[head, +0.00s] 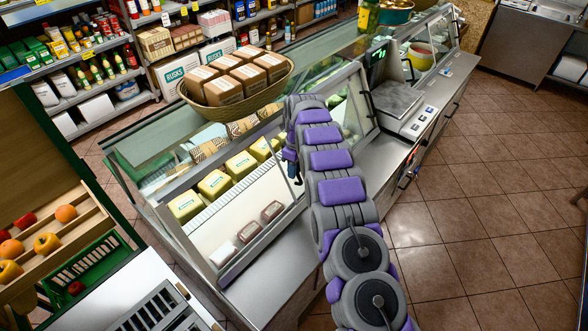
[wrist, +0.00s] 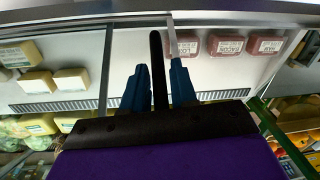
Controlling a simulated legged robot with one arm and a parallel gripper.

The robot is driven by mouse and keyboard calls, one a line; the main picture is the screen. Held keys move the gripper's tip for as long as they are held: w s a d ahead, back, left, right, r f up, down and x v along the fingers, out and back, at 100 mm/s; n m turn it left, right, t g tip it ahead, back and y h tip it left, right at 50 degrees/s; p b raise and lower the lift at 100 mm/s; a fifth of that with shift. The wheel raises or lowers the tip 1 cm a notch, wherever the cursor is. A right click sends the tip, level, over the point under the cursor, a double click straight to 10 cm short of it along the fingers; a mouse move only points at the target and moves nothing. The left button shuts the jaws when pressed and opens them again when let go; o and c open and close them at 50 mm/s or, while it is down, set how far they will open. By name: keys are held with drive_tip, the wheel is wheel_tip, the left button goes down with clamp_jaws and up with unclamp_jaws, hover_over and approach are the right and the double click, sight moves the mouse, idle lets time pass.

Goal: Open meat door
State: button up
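The meat section is in the glass-fronted cold counter (head: 232,229). Several packs of red meat (head: 271,211) lie at its front, and they show upper right in the wrist view (wrist: 228,45). A slim metal frame edge (head: 246,244) borders the glass front; I cannot tell whether it is closed. My gripper (head: 291,168) is at the right side of this section, partly hidden by my arm. In the wrist view my gripper (wrist: 160,82) has its two blue fingers apart. A black rounded bar stands between them; I cannot tell what it belongs to.
Yellow cheese blocks (head: 215,185) lie in the counter. A basket of brown packages (head: 240,84) stands on top. A scale (head: 398,98) is to the right. A fruit stand (head: 48,243) is at left. Tiled floor (head: 475,220) is clear at right.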

drive_tip(key=shift+o, duration=1)
wheel_tip(320, 180, up, 17)
drive_tip(key=w+p, duration=0.1)
drive_tip(key=p, duration=1)
drive_tip(key=shift+w+d, duration=0.3)
drive_tip(key=shift+w, duration=0.05)
